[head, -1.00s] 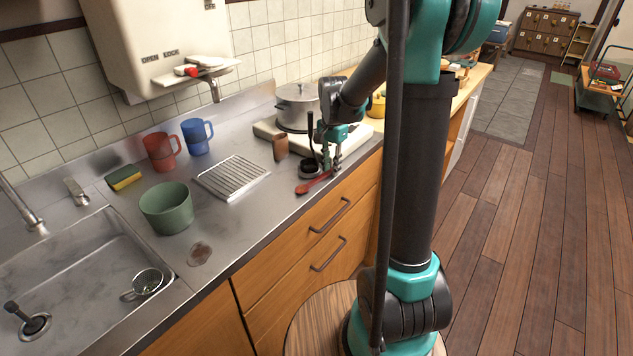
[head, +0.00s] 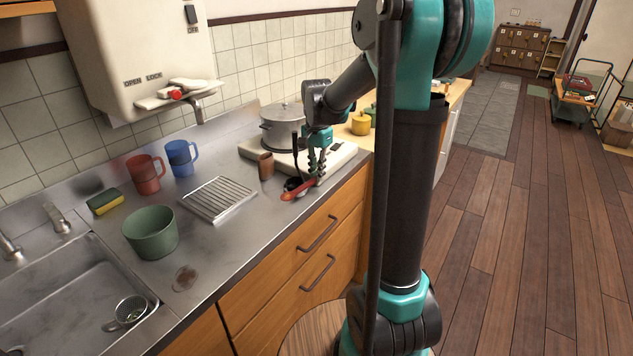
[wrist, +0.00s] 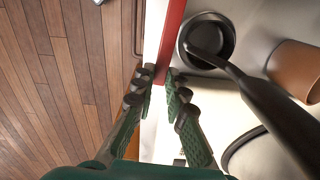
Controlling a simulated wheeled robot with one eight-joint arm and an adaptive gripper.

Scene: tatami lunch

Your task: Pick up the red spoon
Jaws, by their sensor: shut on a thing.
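The red spoon (head: 297,190) is at the front edge of the steel counter, right of the drying rack. My gripper (head: 316,180) is shut on it, with its fingers pointing down. The spoon appears to be held slightly above the counter, its bowl end toward the left. In the wrist view, the red spoon (wrist: 172,38) runs up from between the fingertips of my gripper (wrist: 158,78). The fingers hide the part they grip.
A black ladle (head: 292,185) lies close behind the spoon, with its handle rising beside my gripper. A brown cup (head: 266,166) stands near the stove with a steel pot (head: 283,127). The rack (head: 218,200) and green bowl (head: 150,235) are further left.

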